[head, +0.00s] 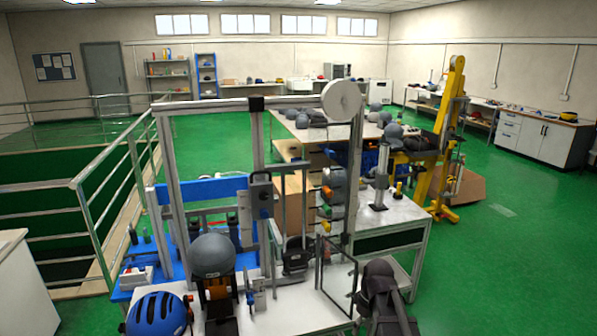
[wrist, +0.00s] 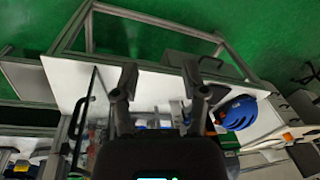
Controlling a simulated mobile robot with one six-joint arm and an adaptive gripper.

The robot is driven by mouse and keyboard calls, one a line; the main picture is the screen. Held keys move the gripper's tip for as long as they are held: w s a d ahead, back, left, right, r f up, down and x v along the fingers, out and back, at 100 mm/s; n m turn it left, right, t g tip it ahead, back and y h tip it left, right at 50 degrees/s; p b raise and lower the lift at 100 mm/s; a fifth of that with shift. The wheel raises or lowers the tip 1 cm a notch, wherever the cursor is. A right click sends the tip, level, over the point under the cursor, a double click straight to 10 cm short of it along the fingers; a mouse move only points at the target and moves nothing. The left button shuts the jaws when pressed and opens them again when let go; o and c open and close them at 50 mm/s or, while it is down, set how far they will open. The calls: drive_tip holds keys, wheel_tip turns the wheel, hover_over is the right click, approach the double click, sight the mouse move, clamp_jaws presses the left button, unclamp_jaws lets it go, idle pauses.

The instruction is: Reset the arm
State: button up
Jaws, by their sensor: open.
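My gripper (wrist: 160,82) shows in the wrist view with its two dark fingers spread apart. Only the white bench top shows between the fingertips, and nothing is held. In the head view, my dark wrist and arm (head: 382,290) reach in from the bottom, right of centre, over the front of the bench; the fingertips cannot be made out there. The drop tower (head: 170,165) is a grey metal frame with a pale round wheel (head: 341,101) at its top right. A grey helmeted headform (head: 212,256) sits at its lower front.
A blue helmet (head: 157,314) lies at the front left; it also shows right of the fingers in the wrist view (wrist: 238,112). A thin upright frame (head: 322,283) stands just left of my arm. Railings (head: 100,185) run along the left. Green floor (head: 500,250) is open at the right.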

drive_tip(key=s+f+m+h+b, duration=0.1)
drive_tip(key=s+f+m+b, duration=0.4)
drive_tip(key=s+f+m, duration=0.1)
drive_tip(key=shift+s+a+m+t+h, duration=0.35)
drive_tip(key=shift+s+m, duration=0.45)
drive_tip(key=shift+s, duration=0.35)
wheel_tip(320, 180, up, 17)
drive_tip(key=p, duration=1.7)
drive_tip(key=shift+a, duration=0.15)
drive_tip(key=shift+a, duration=0.3)
drive_tip(key=shift+w, duration=0.1)
